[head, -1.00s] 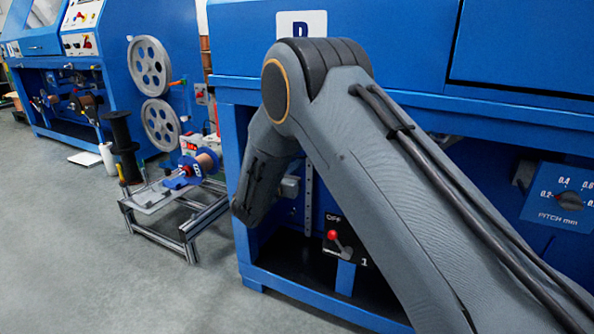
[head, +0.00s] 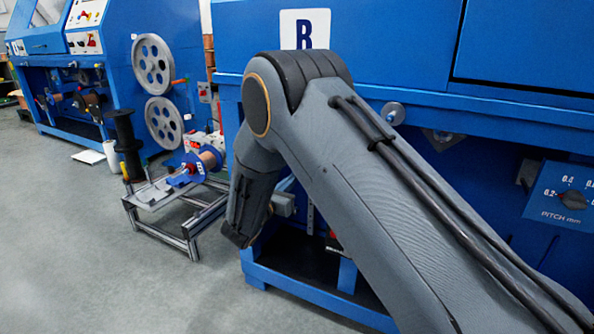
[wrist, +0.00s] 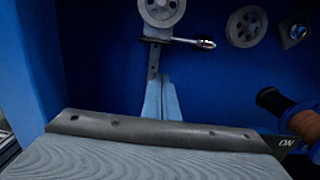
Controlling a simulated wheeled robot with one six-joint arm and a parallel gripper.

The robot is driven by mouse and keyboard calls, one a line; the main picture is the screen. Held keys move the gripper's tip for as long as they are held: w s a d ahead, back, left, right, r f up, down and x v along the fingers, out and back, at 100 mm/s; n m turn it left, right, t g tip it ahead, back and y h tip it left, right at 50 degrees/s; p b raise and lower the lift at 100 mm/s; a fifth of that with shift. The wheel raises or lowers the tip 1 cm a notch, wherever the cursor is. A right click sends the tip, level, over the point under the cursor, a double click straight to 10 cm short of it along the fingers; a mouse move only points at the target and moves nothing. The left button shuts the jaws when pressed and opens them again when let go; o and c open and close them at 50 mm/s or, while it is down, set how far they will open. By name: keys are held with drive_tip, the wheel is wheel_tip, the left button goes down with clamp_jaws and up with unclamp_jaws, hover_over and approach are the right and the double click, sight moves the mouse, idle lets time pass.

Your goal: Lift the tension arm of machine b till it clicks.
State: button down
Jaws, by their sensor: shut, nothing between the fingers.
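Machine b is the blue machine whose white plate with a letter B (head: 305,29) shows above my arm in the head view. In the wrist view, a narrow dark strip with holes (wrist: 154,61), which looks like the tension arm, hangs in the blue bay below a grey pulley (wrist: 161,10). A shiny rod (wrist: 190,41) sticks out to the right just under that pulley. My gripper (wrist: 162,78) points up from below, its pale fingers together and empty. Its tips appear close to the strip's lower end; I cannot tell whether they touch. My forearm hides the gripper in the head view.
A second pulley (wrist: 246,27) and a copper-coloured spool (wrist: 278,106) are at the right in the wrist view. A low metal stand with a spool (head: 207,159) stands left of my arm. A pitch dial (head: 572,199) is on the right. Open floor lies at the lower left.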

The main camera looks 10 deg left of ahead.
drive_tip(key=p+v, duration=0.1)
drive_tip(key=v, duration=0.5)
drive_tip(key=shift+d, duration=0.15)
drive_tip(key=shift+s+f, duration=0.15)
drive_tip(key=s+d+r+m+g+h, duration=0.1)
drive_tip(key=s+d+r+m+g, duration=0.1)
drive_tip(key=s+d+m+g, duration=0.65)
drive_tip(key=s+d+r+m+g+h, duration=0.1)
drive_tip(key=s+d+r+m+g, duration=0.3)
drive_tip(key=s+d, duration=0.55)
drive_tip(key=s+a+r+m+g+y, duration=0.1)
drive_tip(key=s+a+m+g+y, duration=0.15)
drive_tip(key=s+m+y, duration=0.65)
drive_tip(key=s+a+m+g, duration=0.2)
drive_tip(key=s+a+m, duration=0.15)
drive_tip(key=s, duration=1.15)
drive_tip(key=d+r+m+p, duration=0.3)
drive_tip(key=d+r+p, duration=0.7)
drive_tip(key=r+p, duration=0.3)
drive_tip(key=d+r+m+p, duration=0.4)
drive_tip(key=d+r+p, duration=0.7)
drive_tip(key=p, duration=0.8)
wheel_tip(320, 180, up, 3)
drive_tip(key=shift+s+d+f+h+p, duration=0.15)
drive_tip(key=shift+s+h+p, duration=0.15)
drive_tip(key=shift+s+h, duration=0.15)
